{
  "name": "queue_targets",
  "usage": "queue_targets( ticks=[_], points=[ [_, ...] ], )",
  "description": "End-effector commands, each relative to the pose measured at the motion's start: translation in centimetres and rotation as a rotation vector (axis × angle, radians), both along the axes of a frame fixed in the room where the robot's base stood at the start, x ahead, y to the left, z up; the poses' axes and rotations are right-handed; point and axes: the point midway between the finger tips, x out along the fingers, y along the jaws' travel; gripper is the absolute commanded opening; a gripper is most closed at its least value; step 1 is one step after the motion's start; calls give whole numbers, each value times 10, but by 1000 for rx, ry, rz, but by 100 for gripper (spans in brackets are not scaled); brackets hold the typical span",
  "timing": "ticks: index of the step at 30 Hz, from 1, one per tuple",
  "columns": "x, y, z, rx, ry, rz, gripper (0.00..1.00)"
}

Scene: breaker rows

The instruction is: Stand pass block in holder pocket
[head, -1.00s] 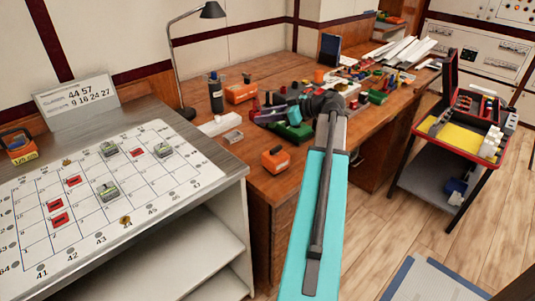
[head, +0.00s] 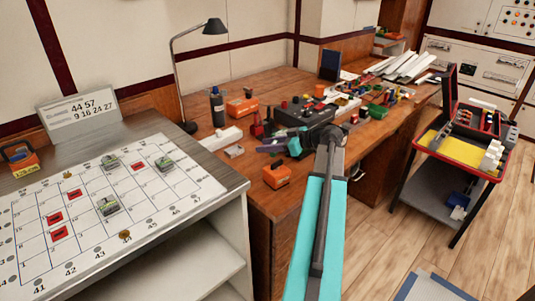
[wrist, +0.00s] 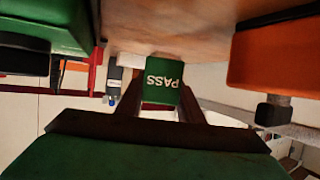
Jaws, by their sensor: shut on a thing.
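A green block with white lettering PASS (wrist: 162,88) shows in the wrist view, with the lettering upside down. The two dark fingers of my gripper (wrist: 162,108) lie on either side of it, shut on it. A broad green surface fills the bottom of the wrist view; I cannot tell what it belongs to. In the head view my gripper (head: 282,146) is over the near part of the wooden desk, beside a dark box with knobs. The block is too small or hidden to make out there. I cannot pick out the holder pocket for certain.
An orange box (head: 277,176) stands near the desk's front edge, close to my gripper. A dark bottle (head: 217,107), another orange box (head: 242,107) and a lamp (head: 182,75) stand farther left. Clutter covers the desk's right. A white gridded board (head: 90,225) lies at left.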

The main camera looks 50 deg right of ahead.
Motion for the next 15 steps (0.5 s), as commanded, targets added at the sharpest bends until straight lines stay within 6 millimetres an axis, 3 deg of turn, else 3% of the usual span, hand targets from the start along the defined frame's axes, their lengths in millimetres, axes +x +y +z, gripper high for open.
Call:
queue_targets(
  ticks=[9,15],
  points=[
    [-1,0,-30,2,1,-1,12],
    [-1,0,-35,0,0,-1,12]
  ],
)
